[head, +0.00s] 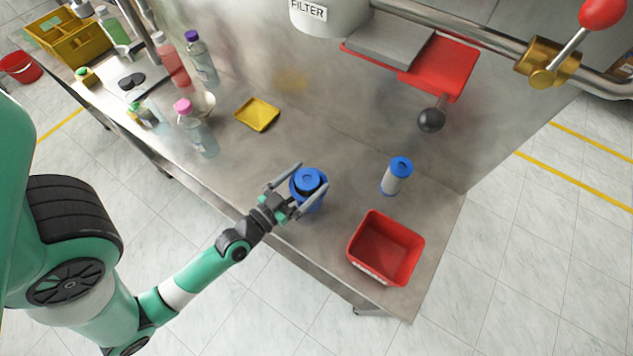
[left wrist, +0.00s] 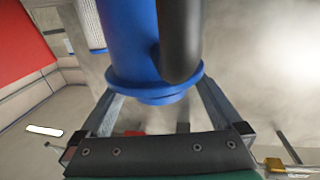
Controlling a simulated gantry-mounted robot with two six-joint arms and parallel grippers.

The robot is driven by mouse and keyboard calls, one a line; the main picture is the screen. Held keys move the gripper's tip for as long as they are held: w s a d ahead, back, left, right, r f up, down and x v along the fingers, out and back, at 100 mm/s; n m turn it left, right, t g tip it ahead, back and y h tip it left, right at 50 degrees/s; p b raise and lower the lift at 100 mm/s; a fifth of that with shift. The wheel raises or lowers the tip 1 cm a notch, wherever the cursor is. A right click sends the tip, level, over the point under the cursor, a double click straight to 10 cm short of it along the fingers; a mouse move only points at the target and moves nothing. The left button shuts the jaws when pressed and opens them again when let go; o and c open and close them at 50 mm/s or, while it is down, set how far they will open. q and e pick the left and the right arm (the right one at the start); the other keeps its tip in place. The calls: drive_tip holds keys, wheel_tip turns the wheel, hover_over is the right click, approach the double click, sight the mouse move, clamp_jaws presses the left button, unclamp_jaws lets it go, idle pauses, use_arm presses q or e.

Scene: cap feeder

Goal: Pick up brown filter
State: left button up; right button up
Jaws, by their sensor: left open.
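A blue canister-like thing (head: 309,182) with a round blue top stands on the metal table. My left gripper (head: 312,176) is open, with one finger on each side of it. In the left wrist view the blue body (left wrist: 130,45) fills the space between the fingers, with a dark rounded part in front; I cannot tell whether the fingers touch it. A white filter with blue ends (head: 392,180) stands upright to the right, and its pale side (left wrist: 90,25) shows in the left wrist view. I see no plainly brown filter. My right gripper is not in view.
A red bin (head: 417,262) stands at the table's right front. A yellow tray (head: 257,114) and several bottles, one pink-capped (head: 197,131), stand left.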

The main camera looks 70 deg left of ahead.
use_arm(q)
drive_tip(key=shift+w, duration=0.2)
drive_tip(key=shift+s+d, duration=0.1)
drive_tip(key=shift+s, duration=0.05)
drive_tip(key=shift+s+f, duration=0.1)
drive_tip(key=shift+s, duration=0.1)
drive_tip(key=shift+c, duration=0.7)
clamp_jaws()
wheel_tip(320, 180, up, 10)
drive_tip(key=p, duration=1)
drive_tip(key=shift+w, duration=0.1)
